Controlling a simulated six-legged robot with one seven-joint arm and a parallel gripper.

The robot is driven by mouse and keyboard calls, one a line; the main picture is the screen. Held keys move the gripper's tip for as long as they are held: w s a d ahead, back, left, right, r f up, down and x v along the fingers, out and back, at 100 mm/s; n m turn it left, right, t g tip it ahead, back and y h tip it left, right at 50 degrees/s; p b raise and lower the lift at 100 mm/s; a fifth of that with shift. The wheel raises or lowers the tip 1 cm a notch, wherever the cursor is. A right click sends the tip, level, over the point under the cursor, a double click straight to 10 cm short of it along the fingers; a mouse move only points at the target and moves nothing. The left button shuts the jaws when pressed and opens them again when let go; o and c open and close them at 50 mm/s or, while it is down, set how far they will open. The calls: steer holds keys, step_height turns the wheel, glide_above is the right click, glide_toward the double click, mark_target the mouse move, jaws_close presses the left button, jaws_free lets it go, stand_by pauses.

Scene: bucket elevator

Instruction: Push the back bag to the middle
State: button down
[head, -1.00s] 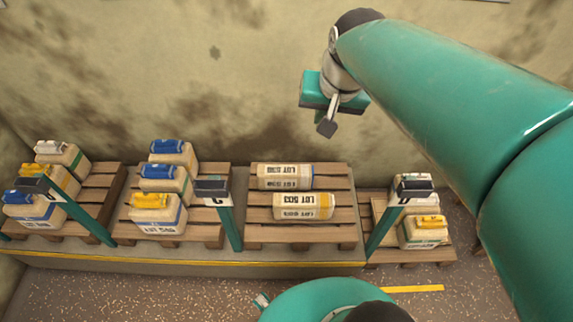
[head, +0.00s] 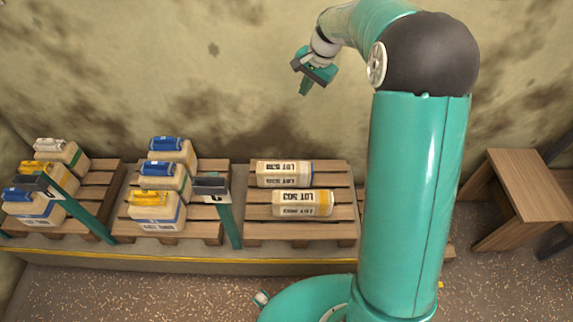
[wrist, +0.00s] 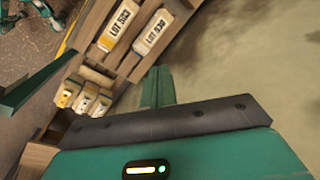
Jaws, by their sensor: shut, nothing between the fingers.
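Two pale bags lie flat on the slatted third pallet from the left (head: 257,232). The back bag (head: 284,174), with a blue end, lies nearer the wall; the front bag (head: 302,204), with a yellow end, lies before it, a little to the right. In the wrist view the back bag (wrist: 155,32) reads LOT 530 and the front bag (wrist: 118,24) reads LOT 503. My gripper (head: 304,88) is shut and empty, raised in front of the wall, above and behind the back bag and apart from it. Its fingers also show in the wrist view (wrist: 157,86).
Bags with coloured tops stand on the two left pallets (head: 98,200). A teal post with a dark head (head: 211,188) rises by the bag pallet's front left. My arm hides most of the right pallet. A wooden bench (head: 525,190) stands at right. The air over the two bags is clear.

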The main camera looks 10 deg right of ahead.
steer(key=w+d+f+m+g+y, duration=0.1)
steer(key=w+d+f+m+y, duration=0.25)
steer(key=f, duration=1.25)
steer(key=w+d+f+m, duration=0.35)
steer(key=w+f, duration=0.25)
steer(key=f, duration=1.1)
steer(key=s+f+m, duration=0.1)
steer(key=f, duration=0.3)
steer(key=s+f+m, duration=0.1)
steer(key=f, duration=0.3)
steer(key=s+d+f+m+y, duration=0.1)
steer(key=f+m, duration=0.1)
steer(key=f, duration=0.3)
glide_toward(282, 170)
steer(key=x, duration=0.5)
steer(key=shift+w+a, duration=0.1)
steer(key=shift+a, duration=0.1)
steer(key=shift+a+f, duration=0.2)
steer(key=shift+a, duration=0.1)
steer(key=shift+d+f, duration=0.1)
steer(key=shift+f, duration=0.45)
